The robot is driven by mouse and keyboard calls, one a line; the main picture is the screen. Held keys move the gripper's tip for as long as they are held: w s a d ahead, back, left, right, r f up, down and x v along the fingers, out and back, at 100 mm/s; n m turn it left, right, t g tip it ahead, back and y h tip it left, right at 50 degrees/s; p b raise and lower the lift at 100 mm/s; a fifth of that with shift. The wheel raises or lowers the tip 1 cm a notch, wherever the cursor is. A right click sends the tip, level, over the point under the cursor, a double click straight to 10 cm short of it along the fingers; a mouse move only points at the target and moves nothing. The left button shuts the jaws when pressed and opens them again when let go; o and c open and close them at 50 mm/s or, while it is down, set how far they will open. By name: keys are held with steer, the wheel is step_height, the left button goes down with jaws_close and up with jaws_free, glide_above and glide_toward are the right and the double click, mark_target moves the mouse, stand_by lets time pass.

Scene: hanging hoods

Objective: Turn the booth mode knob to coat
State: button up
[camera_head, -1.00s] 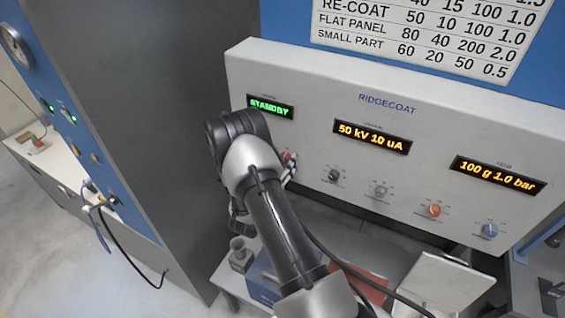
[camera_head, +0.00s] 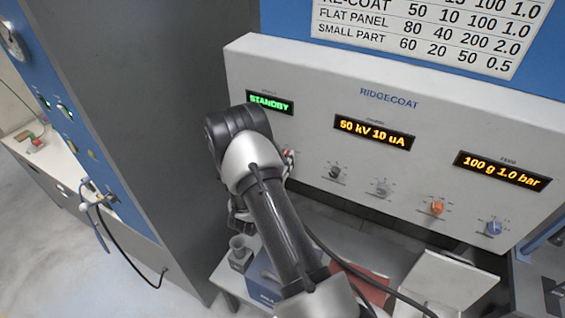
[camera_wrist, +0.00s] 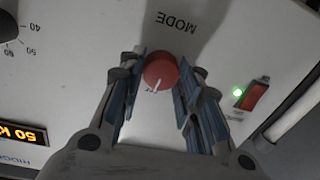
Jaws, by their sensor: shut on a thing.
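The booth mode knob (camera_wrist: 162,66) is a round red knob with a white pointer line, under the word MODE on the pale panel in the wrist view. The pointer aims down and slightly left in that view. My gripper (camera_wrist: 160,76) has a blue-padded finger on each side of the knob and is shut on it. In the head view my arm covers most of the knob and the gripper. The status display (camera_head: 270,102) reads STANDBY in green. Any position labels around the knob are too small or hidden to read.
A red rocker switch (camera_wrist: 255,94) with a lit green lamp sits beside the knob. Other knobs, including an orange one (camera_head: 437,207) and a blue one (camera_head: 494,227), line the panel to the right. A grey cabinet wall (camera_head: 150,110) stands close on the left.

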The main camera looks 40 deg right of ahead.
steer(key=m+b, duration=0.1)
steer(key=b, duration=0.1)
steer(key=m+b, duration=0.1)
steer(key=b, duration=0.1)
steer(key=shift+f, duration=0.35)
steer(key=m+b, duration=0.5)
steer(key=b, duration=0.3)
steer(key=shift+h, duration=0.3)
steer(key=m+b, duration=0.3)
steer(key=b, duration=0.2)
steer(key=shift+b, duration=0.35)
steer(key=shift+r+m+b, duration=0.1)
steer(key=shift+m+b, duration=0.4)
steer(key=shift+r, duration=0.15)
steer(key=o, duration=1)
steer(key=shift+o, duration=0.2)
steer(key=v, duration=1.2)
